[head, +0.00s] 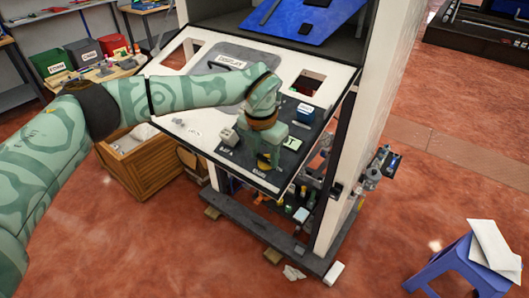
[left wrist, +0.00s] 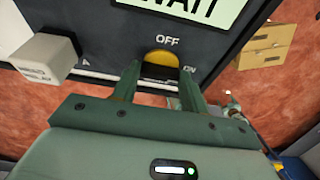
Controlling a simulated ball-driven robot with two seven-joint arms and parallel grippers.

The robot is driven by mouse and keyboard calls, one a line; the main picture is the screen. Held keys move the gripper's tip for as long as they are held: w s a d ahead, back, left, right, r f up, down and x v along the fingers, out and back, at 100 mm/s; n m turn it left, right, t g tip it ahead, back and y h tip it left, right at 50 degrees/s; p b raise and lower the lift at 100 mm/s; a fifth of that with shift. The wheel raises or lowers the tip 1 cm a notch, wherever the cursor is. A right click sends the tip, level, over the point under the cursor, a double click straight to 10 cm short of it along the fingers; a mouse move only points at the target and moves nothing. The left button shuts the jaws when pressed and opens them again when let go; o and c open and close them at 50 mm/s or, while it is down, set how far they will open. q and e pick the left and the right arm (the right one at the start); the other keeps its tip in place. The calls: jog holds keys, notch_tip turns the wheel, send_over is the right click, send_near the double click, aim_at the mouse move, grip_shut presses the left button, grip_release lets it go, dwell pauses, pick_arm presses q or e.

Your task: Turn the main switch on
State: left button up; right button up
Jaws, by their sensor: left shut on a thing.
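In the head view the left gripper (head: 268,160) reaches down to the panel's lower edge and hides most of the knob. My right gripper is in neither view.
A blue stool (head: 460,265) stands on the floor at right. A wooden crate (head: 150,175) is below the arm.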

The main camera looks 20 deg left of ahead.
pick_arm(q)
jog(key=shift+w+r, duration=0.1)
jog(key=o, duration=1)
jog(key=r, duration=0.5)
jog(key=s+r, duration=0.1)
jog(key=r, duration=0.4)
jog(key=r+b, duration=0.1)
jog(key=r, duration=0.5)
jog(key=shift+s+a+r, duration=0.1)
jog(key=shift+s+a, duration=0.2)
jog(key=shift+s, duration=0.05)
jog(key=shift+d, duration=0.1)
